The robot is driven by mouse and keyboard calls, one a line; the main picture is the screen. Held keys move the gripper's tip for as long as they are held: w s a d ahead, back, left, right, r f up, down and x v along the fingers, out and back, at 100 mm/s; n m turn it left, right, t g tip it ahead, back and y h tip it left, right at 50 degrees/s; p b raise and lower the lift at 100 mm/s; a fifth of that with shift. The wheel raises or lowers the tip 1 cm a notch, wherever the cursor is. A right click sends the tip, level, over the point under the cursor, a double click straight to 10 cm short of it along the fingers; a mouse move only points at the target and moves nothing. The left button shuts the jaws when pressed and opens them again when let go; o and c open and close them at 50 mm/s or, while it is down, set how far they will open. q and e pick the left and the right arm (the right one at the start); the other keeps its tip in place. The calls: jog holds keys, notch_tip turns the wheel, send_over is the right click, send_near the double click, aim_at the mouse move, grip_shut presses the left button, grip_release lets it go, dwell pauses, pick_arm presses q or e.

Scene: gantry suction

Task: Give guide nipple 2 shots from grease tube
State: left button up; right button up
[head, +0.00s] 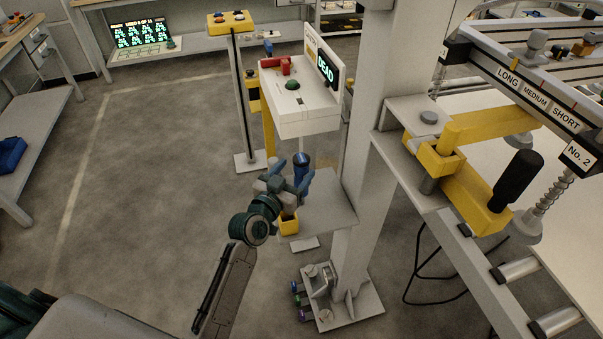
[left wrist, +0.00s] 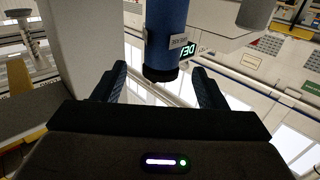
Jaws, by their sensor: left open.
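The grease tube (head: 301,159) is a dark blue upright cylinder at the small grey shelf on the gantry post. In the left wrist view the blue tube (left wrist: 165,32), with a pale label and a black end, shows between and beyond the fingers. My left gripper (head: 292,174) is open with its blue fingers at the tube; it also shows in the left wrist view (left wrist: 158,85). Gaps show beside the tube there, and I cannot tell whether a finger touches it. I cannot make out the guide nipple. My right gripper is not in view.
The grey shelf (head: 325,205) holds a yellow cup (head: 289,223) beside my gripper. The grey post (head: 372,160) stands to the right. A white control box (head: 300,108) with a "DEAD" display is behind. Yellow brackets (head: 478,190) stick out at right. Floor at left is clear.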

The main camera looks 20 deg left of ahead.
aim_at(305, 157)
pick_arm(q)
jog(key=shift+w+d, duration=0.1)
jog(key=shift+w, duration=0.4)
jog(key=w, duration=0.1)
jog(key=w+p, duration=0.1)
jog(key=w, duration=0.1)
jog(key=w+p, duration=0.1)
jog(key=shift+w+d+r, duration=0.3)
jog(key=shift+w+d, duration=0.05)
jog(key=shift+w+f, duration=0.15)
jog(key=shift+w, duration=0.2)
jog(key=shift+s, duration=0.15)
jog(key=c, duration=0.5)
grip_shut()
